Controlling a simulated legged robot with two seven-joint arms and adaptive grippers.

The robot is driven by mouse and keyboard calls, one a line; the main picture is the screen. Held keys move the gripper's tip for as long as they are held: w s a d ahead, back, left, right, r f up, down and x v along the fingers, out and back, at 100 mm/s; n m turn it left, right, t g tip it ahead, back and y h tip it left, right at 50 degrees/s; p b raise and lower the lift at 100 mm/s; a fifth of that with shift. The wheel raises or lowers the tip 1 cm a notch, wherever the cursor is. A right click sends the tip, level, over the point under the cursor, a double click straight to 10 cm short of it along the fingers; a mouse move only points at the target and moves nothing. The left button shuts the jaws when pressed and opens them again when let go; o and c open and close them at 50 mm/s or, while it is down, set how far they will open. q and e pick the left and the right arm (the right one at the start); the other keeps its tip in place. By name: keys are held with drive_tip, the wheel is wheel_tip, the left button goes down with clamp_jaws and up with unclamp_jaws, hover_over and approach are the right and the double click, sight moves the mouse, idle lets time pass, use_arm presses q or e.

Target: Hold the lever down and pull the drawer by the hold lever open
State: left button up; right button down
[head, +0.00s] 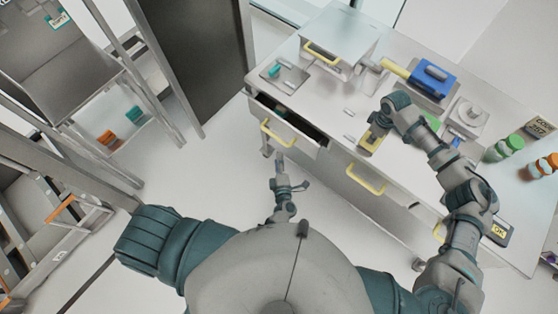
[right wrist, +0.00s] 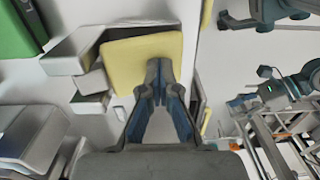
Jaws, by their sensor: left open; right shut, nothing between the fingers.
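The yellow hold lever (head: 368,146) is on the table top near the front edge. In the right wrist view its yellow plate (right wrist: 130,62) fills the upper middle. My right gripper (head: 372,137) is shut and empty, with its fingertips (right wrist: 158,66) at the plate's edge; I cannot tell how hard they press. The left drawer (head: 300,141) stands partly open, its dark inside showing, with a yellow handle (head: 276,134) on its front. My left gripper (head: 280,160) is open, below and in front of that handle, apart from it.
Another drawer, with a yellow handle (head: 364,180), is shut to the right. The table carries a white box (head: 340,40), a blue device (head: 433,78) and several bottles (head: 503,148). A shelf rack (head: 75,70) stands left. The floor between is free.

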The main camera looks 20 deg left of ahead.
wheel_tip(320, 180, up, 7)
drive_tip(key=p, duration=0.8)
idle(0.4)
wheel_tip(320, 180, up, 12)
idle(0.4)
drive_tip(key=shift+w+f, duration=0.1)
drive_tip(key=shift+f, duration=0.05)
